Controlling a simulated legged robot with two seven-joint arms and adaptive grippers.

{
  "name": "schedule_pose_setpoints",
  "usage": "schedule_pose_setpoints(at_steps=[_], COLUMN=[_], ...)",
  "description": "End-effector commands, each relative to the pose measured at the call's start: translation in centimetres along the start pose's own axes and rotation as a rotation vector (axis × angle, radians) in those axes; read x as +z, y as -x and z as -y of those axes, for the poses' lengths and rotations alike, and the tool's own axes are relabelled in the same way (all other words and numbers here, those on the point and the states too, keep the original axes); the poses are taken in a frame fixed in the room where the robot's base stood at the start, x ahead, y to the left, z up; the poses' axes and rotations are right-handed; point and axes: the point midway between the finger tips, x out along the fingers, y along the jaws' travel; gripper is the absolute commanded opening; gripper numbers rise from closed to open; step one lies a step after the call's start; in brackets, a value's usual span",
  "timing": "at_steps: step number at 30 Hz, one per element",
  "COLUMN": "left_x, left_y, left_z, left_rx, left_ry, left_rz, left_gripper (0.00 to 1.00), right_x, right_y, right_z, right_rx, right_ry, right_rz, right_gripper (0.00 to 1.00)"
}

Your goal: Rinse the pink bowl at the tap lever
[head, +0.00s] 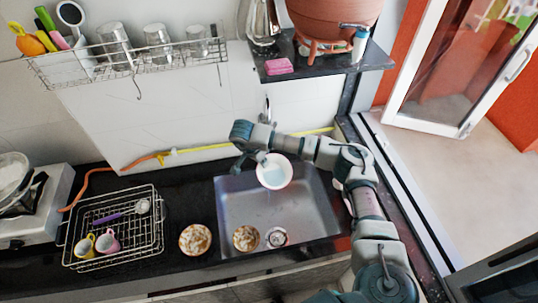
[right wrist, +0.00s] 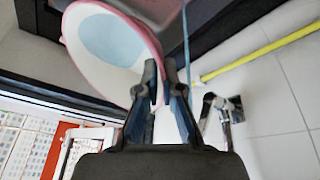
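The pink bowl (head: 274,172) is over the back of the sink, its white inside facing up with pale blue liquid in it. It also shows in the right wrist view (right wrist: 105,35). My right gripper (right wrist: 161,75) is shut on the bowl's rim, one finger on each side. In the head view the gripper (head: 262,158) is at the bowl's upper left. A metal tap (head: 265,108) on the wall is partly hidden behind my arm; it shows beside the fingers in the wrist view (right wrist: 222,112). A thin bluish stream (right wrist: 186,35) runs there beside the bowl. My left gripper is out of view.
The sink (head: 310,205) holds a bowl with brown and white contents (head: 246,238) near the drain. A similar bowl (head: 195,239) stands on the counter. A wire rack (head: 148,240) with cups is at left. A shelf (head: 340,62) holds a clay waterpot (head: 330,15).

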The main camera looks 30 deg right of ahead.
Motion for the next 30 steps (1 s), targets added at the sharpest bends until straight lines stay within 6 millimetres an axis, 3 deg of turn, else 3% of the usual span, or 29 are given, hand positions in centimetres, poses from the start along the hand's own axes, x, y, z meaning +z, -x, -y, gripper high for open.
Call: schedule_pose_setpoints(at_steps=[15, 30], left_x=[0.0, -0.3], left_y=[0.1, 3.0], left_z=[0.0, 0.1], left_rx=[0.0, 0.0], left_ry=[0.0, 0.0], left_rz=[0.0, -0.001], left_gripper=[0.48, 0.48], right_x=[-0.3, 1.2], right_y=[-0.1, 3.8], right_z=[-0.1, -3.4], right_rx=[0.0, -0.001], right_ry=[-0.001, 0.0], right_rz=[0.003, 0.0], right_gripper=[0.0, 0.0])
